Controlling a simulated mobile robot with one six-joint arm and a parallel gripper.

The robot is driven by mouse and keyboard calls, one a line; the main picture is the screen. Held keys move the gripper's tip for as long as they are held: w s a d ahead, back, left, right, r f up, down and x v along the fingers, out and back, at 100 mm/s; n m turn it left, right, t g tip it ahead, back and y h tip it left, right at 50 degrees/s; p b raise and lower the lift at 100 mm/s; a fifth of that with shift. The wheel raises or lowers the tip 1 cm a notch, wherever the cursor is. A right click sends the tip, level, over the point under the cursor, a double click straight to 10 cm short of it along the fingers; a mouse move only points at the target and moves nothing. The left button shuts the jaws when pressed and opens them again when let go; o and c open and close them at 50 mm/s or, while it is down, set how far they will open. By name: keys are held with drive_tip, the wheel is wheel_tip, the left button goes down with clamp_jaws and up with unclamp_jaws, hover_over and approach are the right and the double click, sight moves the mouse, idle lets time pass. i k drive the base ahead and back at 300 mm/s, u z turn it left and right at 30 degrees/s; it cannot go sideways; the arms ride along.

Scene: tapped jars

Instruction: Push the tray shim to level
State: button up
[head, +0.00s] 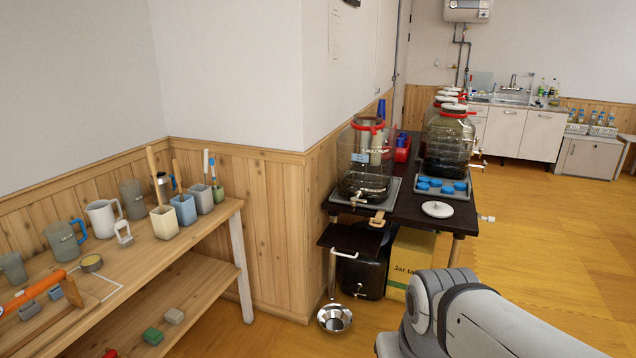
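A clear tapped jar (363,165) with a red rim band and dark contents stands on a grey tray (393,193) at the near left of the dark table (408,213). A small tan wooden piece (378,219), possibly the shim, lies at the table's near edge just in front of this tray. I cannot tell whether it touches the tray or whether the tray is tilted. A second grey tray (468,190) sits to the right with several blue lids on it. My gripper is out of view; only a grey link of my arm shows at the bottom right.
A white round lid (437,209) lies on the table's right front. A wooden bench (180,245) with jugs stands left. Floor at right is open.

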sight(379, 216)
drive_tip(key=z, duration=0.3)
drive_tip(key=i, duration=1.5)
drive_tip(key=z, duration=0.45)
